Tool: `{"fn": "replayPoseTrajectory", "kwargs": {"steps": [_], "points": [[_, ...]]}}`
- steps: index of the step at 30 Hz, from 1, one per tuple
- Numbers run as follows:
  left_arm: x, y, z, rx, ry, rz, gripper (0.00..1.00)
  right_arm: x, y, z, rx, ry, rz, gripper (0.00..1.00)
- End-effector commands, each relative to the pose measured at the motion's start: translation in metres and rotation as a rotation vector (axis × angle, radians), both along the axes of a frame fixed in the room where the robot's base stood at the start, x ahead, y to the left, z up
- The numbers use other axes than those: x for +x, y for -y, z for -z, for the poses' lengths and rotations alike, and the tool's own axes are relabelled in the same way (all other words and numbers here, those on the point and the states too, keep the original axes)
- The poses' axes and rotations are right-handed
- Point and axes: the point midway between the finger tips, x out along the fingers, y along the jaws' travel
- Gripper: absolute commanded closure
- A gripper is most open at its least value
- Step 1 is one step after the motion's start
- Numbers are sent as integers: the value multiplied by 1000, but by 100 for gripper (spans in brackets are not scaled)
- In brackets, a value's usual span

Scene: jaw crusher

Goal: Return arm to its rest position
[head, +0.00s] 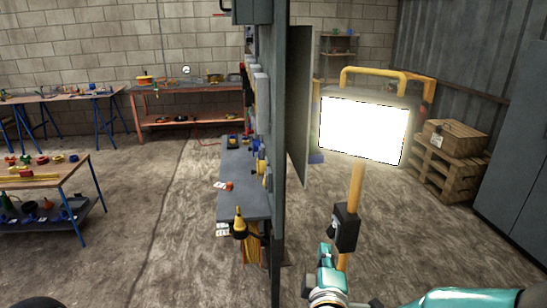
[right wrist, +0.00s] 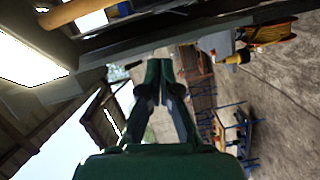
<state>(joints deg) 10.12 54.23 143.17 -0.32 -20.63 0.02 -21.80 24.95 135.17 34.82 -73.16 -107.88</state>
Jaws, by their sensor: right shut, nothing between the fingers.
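My right arm (head: 455,297) is teal and comes in from the lower right in the head view. Its gripper (head: 325,262) is small and seen from behind, in front of the lamp stand's lower pole. In the right wrist view the two dark green fingers (right wrist: 160,72) meet at their tips, shut with nothing between them. The fingers appear apart from the things around them. My left gripper is not in view.
A bright work lamp (head: 364,130) on a yellow stand, with a black box (head: 345,228) on its pole, is close to the right gripper. A tall grey panel (head: 279,150) stands left of it. Wooden crates (head: 445,165) are at the right. Open floor (head: 140,240) lies left.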

Motion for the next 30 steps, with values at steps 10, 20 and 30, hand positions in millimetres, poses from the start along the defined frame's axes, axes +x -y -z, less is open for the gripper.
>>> {"fn": "replayPoseTrajectory", "kwargs": {"steps": [10,20,30], "points": [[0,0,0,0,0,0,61,-19,76,189,42,-395,77,100],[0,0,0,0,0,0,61,-156,31,369,873,-958,234,100],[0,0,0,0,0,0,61,-245,-18,385,1400,-1240,717,100]]}}
